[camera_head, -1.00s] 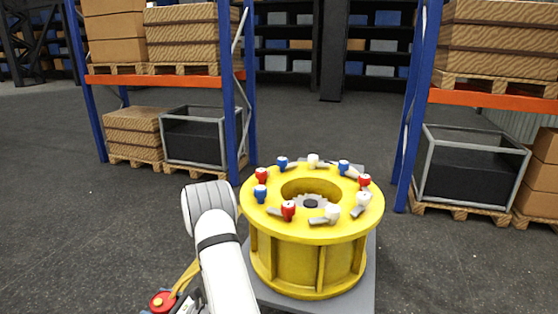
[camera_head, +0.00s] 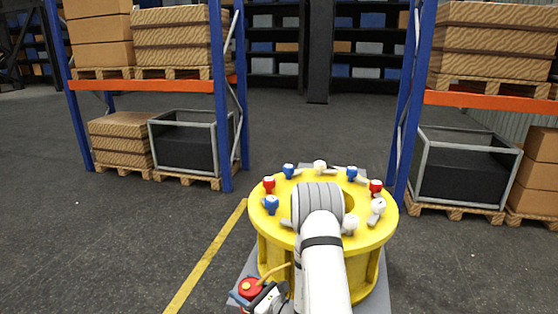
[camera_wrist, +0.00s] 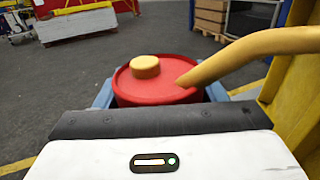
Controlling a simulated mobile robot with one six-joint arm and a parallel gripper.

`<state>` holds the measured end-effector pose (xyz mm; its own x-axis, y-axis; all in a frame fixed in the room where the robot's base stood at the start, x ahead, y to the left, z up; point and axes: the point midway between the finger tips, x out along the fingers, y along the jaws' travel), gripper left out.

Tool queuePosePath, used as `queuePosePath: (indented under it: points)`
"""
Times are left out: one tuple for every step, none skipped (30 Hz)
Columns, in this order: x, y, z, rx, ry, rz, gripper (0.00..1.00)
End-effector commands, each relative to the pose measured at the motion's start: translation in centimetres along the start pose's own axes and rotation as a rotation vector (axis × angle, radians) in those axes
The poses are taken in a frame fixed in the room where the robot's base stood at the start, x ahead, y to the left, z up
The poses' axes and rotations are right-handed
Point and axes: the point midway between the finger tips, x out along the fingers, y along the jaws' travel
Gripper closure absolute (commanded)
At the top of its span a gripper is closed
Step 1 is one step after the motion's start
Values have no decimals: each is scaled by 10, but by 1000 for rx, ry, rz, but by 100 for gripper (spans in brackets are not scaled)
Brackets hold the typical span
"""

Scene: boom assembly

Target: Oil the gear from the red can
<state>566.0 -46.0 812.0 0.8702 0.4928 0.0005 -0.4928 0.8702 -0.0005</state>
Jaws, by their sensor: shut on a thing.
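The red can (camera_head: 250,289) has a yellow cap and a long yellow spout. In the wrist view the can (camera_wrist: 150,85) fills the middle, with its spout (camera_wrist: 250,50) reaching to the upper right. My gripper (camera_head: 256,299) is shut on the can and holds it at the left front of the round yellow housing (camera_head: 275,255). The can looks roughly upright. The gear is hidden in the head view behind my arm, which covers much of the housing's central opening (camera_head: 349,200).
Red, blue and white capped pieces, such as a blue one (camera_head: 271,204), stand around the housing's top ring. The housing is on a grey base (camera_head: 389,290). Racks with blue posts (camera_head: 222,120) stand behind on both sides. The floor between them is clear.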

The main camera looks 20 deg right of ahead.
Motion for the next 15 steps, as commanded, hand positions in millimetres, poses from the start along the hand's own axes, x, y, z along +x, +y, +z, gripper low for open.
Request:
queuePosePath:
  points:
    - [-1, -1, 0, 0, -1, -2, 63]
    - [-1, -1, 0, 0, -1, -2, 63]
    - [-1, -1, 1, 0, -1, -3, 63]
    - [-1, -2, 2, 0, -1, -3, 63]
    - [-1, -2, 4, -1, -1, -4, 63]
    - [-2, -2, 8, -1, -1, -5, 63]
    - [-2, -2, 13, -1, -1, -6, 63]
    - [-2, -3, 18, -1, -1, -6, 63]
    - [-2, -3, 27, -1, -1, -7, 63]
    - [-2, -3, 34, -1, -1, -8, 63]
    - [-3, -4, 42, -1, -1, -9, 63]
    - [-3, -4, 52, -1, -1, -10, 63]
    - [-3, -4, 60, -1, -1, -10, 63]
    - [-3, -4, 66, -1, -1, -11, 63]
    - [-3, -4, 75, -1, -1, -11, 63]
